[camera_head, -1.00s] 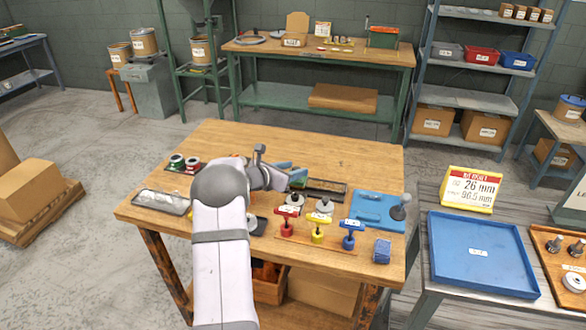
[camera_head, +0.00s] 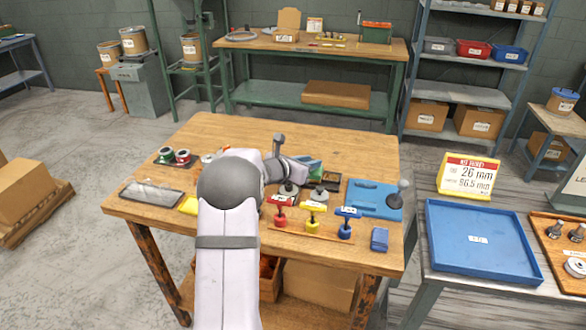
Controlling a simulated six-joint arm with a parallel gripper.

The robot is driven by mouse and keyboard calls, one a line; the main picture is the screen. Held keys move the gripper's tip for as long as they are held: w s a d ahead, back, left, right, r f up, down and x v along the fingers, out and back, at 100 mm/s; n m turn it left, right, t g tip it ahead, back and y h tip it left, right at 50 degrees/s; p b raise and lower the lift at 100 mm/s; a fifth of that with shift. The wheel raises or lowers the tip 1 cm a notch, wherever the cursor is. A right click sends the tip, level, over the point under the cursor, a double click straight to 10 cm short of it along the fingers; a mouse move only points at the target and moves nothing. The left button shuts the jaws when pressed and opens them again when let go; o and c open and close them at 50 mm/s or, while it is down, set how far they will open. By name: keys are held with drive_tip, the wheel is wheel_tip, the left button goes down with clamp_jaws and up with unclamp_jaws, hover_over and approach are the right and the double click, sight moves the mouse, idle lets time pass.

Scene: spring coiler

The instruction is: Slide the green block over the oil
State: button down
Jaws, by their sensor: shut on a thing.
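My gripper (camera_head: 297,166) is mostly hidden behind my own wrist above the workbench (camera_head: 230,130). It appears shut on the green block (camera_head: 313,168), whose green side shows just right of the wrist. A dark shallow tray (camera_head: 333,184) lies at and just beyond the block. I cannot tell whether the block touches it, and no oil can be made out clearly.
Red (camera_head: 280,215), yellow (camera_head: 312,218) and blue (camera_head: 346,222) handled tools stand in front of the tray. A blue board (camera_head: 374,199) lies to the right. A glassy tray (camera_head: 152,193) lies on the left. The back of the bench is clear.

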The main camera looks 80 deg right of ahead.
drive_tip(key=s+b, duration=0.2)
drive_tip(key=s, duration=0.3)
drive_tip(key=shift+f, duration=0.1)
drive_tip(key=shift+s+r, duration=0.2)
drive_tip(key=shift+s, duration=0.2)
drive_tip(key=c, duration=1.5)
unclamp_jaws()
drive_tip(key=shift+b+v, duration=0.9)
drive_tip(key=shift+v, duration=2.8)
drive_tip(key=shift+f, duration=0.1)
